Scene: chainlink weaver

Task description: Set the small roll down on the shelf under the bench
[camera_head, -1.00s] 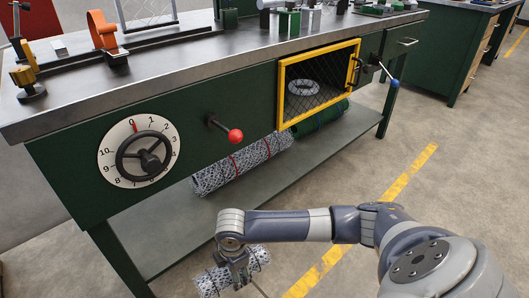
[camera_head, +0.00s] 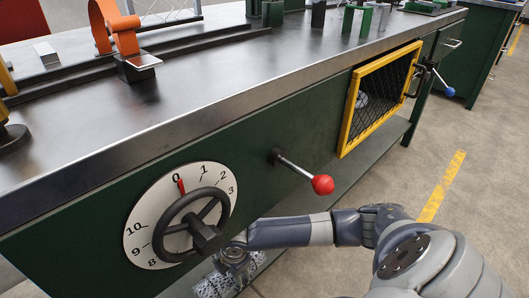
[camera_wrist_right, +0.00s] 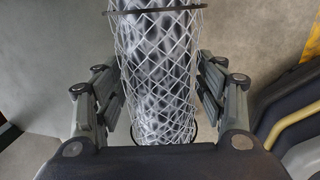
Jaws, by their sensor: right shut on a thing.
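My right gripper (camera_head: 236,258) is low in front of the bench, just right of the dial. It is shut on the small roll (camera_head: 212,287), a grey-white cylinder of wire mesh. In the right wrist view the roll (camera_wrist_right: 158,55) lies lengthwise between the two fingers (camera_wrist_right: 158,95), with a dark band around its far end. The shelf under the bench (camera_head: 372,162) shows as a grey-green strip below the yellow door. I cannot tell whether the roll touches the shelf. My left gripper is out of view.
The green bench front carries a numbered dial with a black handwheel (camera_head: 192,228). A lever with a red knob (camera_head: 322,185) sticks out above my right arm. A yellow mesh door (camera_head: 378,98) and a blue-knobbed lever (camera_head: 449,91) are further right. Open floor lies at right.

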